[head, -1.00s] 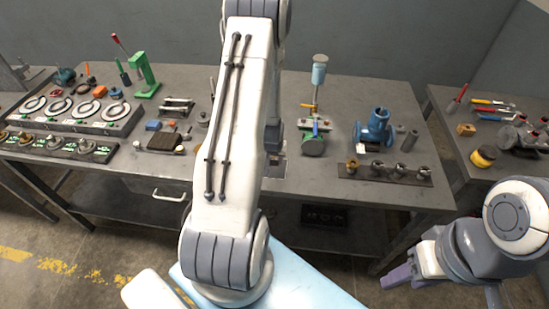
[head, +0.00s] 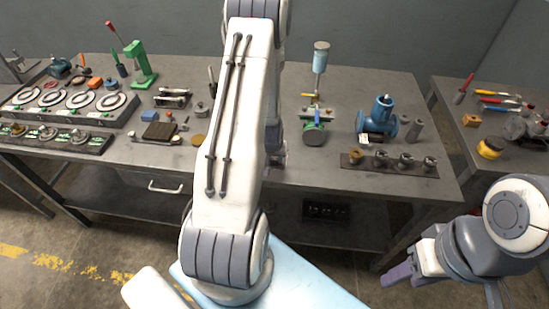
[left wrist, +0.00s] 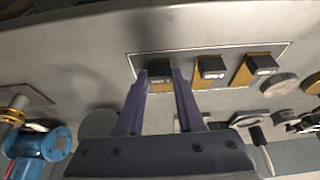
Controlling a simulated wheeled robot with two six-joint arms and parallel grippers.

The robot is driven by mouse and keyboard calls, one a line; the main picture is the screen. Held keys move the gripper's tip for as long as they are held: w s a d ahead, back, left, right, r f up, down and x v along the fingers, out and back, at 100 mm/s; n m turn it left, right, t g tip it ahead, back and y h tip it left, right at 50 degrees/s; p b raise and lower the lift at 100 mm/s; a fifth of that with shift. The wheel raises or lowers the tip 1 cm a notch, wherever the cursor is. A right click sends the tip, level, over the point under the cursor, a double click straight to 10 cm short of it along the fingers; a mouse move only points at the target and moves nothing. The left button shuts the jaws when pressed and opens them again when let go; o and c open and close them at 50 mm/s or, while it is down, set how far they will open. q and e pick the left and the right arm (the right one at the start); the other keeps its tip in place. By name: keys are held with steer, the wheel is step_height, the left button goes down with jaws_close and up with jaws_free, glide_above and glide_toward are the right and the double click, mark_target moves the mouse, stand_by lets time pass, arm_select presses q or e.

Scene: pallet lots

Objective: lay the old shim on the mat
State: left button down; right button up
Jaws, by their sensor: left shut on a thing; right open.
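In the left wrist view my left gripper (left wrist: 160,80) has its purple fingers on either side of a small black block with a pale label. This block sits on a brass-coloured plate, apparently the old shim (left wrist: 160,68). Two similar plates with black blocks (left wrist: 211,67) (left wrist: 262,67) lie to its right. All three show within a pale-outlined grey area, apparently the mat (left wrist: 228,101). I cannot tell whether the held piece touches it. In the head view my left arm hides the left gripper. My right gripper (head: 405,270) is open and empty, off the table's front.
A blue pump (head: 378,118) and a row of fittings (head: 390,163) stand right of my arm. A green-and-blue tool (head: 314,133) is closer. Gauges (head: 80,102) and a dark square pad (head: 160,132) are to the left. A side table (head: 480,170) stands right.

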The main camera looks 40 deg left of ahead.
arm_select(q)
steer(key=shift+c, duration=2.3)
jaws_free()
steer(key=shift+r, duration=0.15)
steer(key=v, duration=1)
steer(key=shift+b, duration=0.45)
